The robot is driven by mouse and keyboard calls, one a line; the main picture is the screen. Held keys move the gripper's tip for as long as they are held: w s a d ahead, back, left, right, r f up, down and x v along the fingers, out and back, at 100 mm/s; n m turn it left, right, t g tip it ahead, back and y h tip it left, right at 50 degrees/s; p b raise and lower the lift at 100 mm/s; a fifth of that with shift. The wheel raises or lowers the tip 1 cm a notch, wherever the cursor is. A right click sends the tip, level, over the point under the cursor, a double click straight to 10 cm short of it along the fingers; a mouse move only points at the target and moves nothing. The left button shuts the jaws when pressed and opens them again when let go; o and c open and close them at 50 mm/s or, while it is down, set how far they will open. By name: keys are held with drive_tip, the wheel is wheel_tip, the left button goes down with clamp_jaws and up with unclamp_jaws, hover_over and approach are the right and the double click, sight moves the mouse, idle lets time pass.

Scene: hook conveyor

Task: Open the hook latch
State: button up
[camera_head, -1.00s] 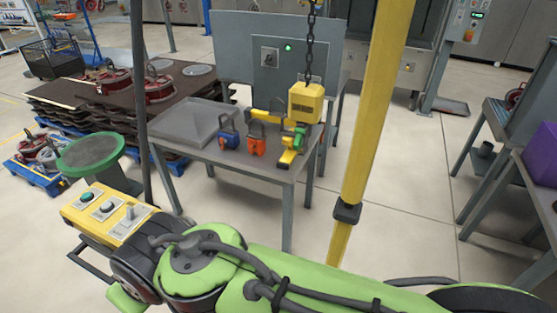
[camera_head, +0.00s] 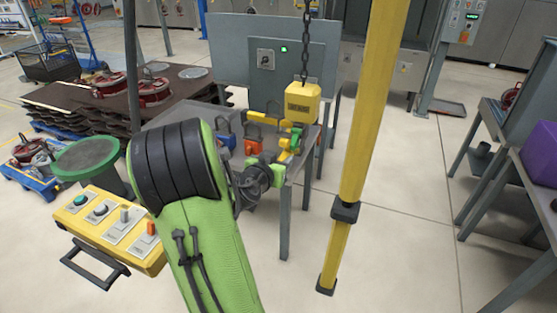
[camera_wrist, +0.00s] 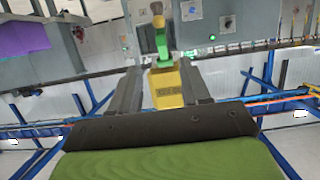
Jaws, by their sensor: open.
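The hook hangs from a chain. Its yellow block (camera_head: 303,101) is above the table's right end, with a green latch (camera_head: 295,140) and yellow hook (camera_head: 285,156) below it. In the wrist view the block (camera_wrist: 167,88), green latch (camera_wrist: 163,55) and yellow hook (camera_wrist: 158,15) appear upside down, ahead of my gripper. My gripper (camera_wrist: 160,68) is open, and its two grey fingers frame the block and latch with nothing visibly held. In the head view my wrist hides the fingertips and part of the hook's lower end. I cannot tell the latch's exact state.
A blue padlock (camera_head: 226,140) and an orange padlock (camera_head: 253,147) stand left of the hook on the grey table (camera_head: 182,116). A yellow post (camera_head: 366,120) stands to the right. A yellow control box (camera_head: 105,226) is at lower left.

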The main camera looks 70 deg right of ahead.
sight(292, 148)
drive_tip(key=p+x, duration=0.3)
drive_tip(key=x, duration=0.8)
drive_tip(key=shift+w+f, duration=0.1)
